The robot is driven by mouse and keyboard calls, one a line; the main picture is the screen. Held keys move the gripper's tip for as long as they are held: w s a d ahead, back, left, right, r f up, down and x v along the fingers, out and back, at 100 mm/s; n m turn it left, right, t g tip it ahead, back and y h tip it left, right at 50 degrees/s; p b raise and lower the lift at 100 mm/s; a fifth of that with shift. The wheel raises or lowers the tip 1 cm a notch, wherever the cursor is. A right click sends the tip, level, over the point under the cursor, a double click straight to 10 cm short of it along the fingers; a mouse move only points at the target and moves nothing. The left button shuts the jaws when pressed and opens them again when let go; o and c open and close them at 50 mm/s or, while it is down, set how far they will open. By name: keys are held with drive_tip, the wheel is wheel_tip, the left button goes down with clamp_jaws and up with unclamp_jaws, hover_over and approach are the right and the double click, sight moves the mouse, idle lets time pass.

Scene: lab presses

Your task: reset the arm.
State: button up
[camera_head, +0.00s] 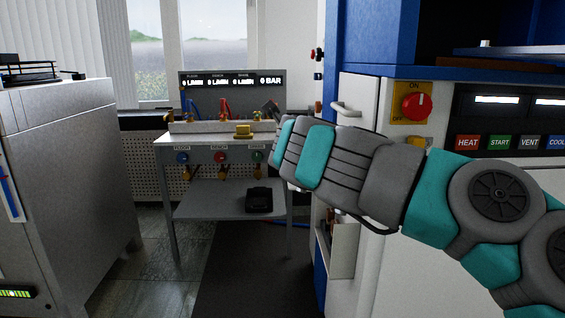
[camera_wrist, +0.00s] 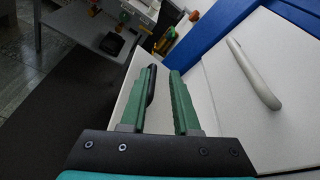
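My arm reaches in from the right in the head view and points left, in front of the blue and white press. My gripper (camera_wrist: 162,80) shows in the wrist view with its two green fingers apart and nothing between them. A white panel of the press lies behind the fingers. In the head view the arm's end (camera_head: 274,108) lies in front of the workbench, and the fingers are hard to make out.
The press has a red switch (camera_head: 417,106), buttons (camera_head: 500,142) and a pale handle (camera_wrist: 254,75). A workbench (camera_head: 185,140) with valves and displays stands at the back, a black object (camera_head: 258,200) on its lower shelf. A grey cabinet (camera_head: 70,170) stands left. Dark floor matting (camera_head: 245,270) lies clear between.

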drive_tip(key=s+a+r+n+t+y, duration=0.2)
drive_tip(key=s+a+r+n+y, duration=0.8)
drive_tip(key=n, duration=0.4)
drive_tip(key=s+a+f+n+g+y, duration=0.25)
drive_tip(key=s+a+f+n, duration=0.2)
drive_tip(key=n, duration=0.35)
drive_tip(key=s+d+f+n+g+h, duration=0.25)
drive_tip(key=s+f, duration=0.35)
drive_tip(key=f, duration=0.3)
drive_tip(key=s+d+f+n+g+h, duration=0.1)
drive_tip(key=s+d+f+n+g, duration=0.3)
drive_tip(key=f, duration=0.6)
drive_tip(key=s+d+f+n+g+h, duration=0.15)
drive_tip(key=s+f+g, duration=0.25)
drive_tip(key=s+f, duration=0.4)
drive_tip(key=s+d+f+g+h, duration=0.3)
drive_tip(key=s+d+f, duration=0.2)
drive_tip(key=s+d, duration=0.2)
drive_tip(key=s+d+f+n+g+h, duration=0.1)
drive_tip(key=s+d+f+g+h, duration=0.2)
drive_tip(key=s+d+f, duration=0.2)
drive_tip(key=s+d, duration=0.2)
drive_tip(key=s, duration=0.1)
drive_tip(key=shift+s+d+f, duration=0.15)
drive_tip(key=shift+s+d, duration=0.05)
drive_tip(key=shift+d, duration=0.1)
